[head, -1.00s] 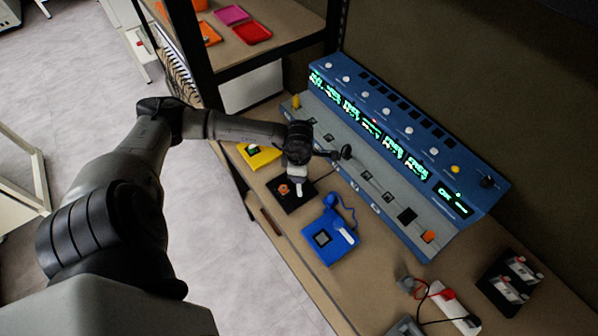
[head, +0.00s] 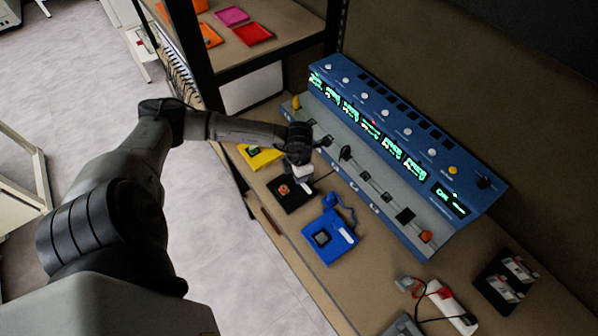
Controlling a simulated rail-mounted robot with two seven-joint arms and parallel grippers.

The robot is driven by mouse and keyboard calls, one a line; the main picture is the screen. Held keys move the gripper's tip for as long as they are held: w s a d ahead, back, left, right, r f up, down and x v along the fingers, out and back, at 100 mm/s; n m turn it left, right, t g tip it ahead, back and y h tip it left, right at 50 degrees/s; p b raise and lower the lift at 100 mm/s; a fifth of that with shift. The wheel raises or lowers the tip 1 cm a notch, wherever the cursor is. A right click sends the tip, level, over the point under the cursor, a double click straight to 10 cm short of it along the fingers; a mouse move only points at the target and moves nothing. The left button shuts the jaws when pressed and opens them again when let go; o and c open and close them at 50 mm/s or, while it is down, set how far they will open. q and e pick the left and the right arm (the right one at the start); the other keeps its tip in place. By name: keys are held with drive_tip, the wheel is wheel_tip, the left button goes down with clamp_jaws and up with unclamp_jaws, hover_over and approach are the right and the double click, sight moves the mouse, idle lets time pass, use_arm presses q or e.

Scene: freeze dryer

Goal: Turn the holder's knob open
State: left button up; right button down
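The long blue device (head: 400,120) has a grey sloping ledge (head: 375,185) with several small fittings. A round black knob (head: 346,153) stands out from this ledge; I cannot tell whether it is the holder's knob. My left gripper (head: 303,178) points down just left of the ledge, over the far edge of a black square base (head: 291,198) with an orange piece (head: 284,190). It is apart from the black knob. Its fingers are small and partly hidden by its own body, so their opening is unclear. My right gripper is out of view.
A yellow block (head: 258,157) and a blue unit (head: 329,238) lie on the bench beside the black base. A power strip (head: 452,307) and a black rack (head: 507,281) stand at the right. A shelf post (head: 193,55) rises behind my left arm.

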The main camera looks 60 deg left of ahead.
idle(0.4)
use_arm(q)
drive_tip(key=o, duration=0.9)
drive_tip(key=shift+o, duration=0.2)
drive_tip(key=shift+r, duration=0.6)
wheel_tip(320, 180, up, 13)
drive_tip(key=p, duration=0.1)
drive_tip(key=shift+f, duration=0.15)
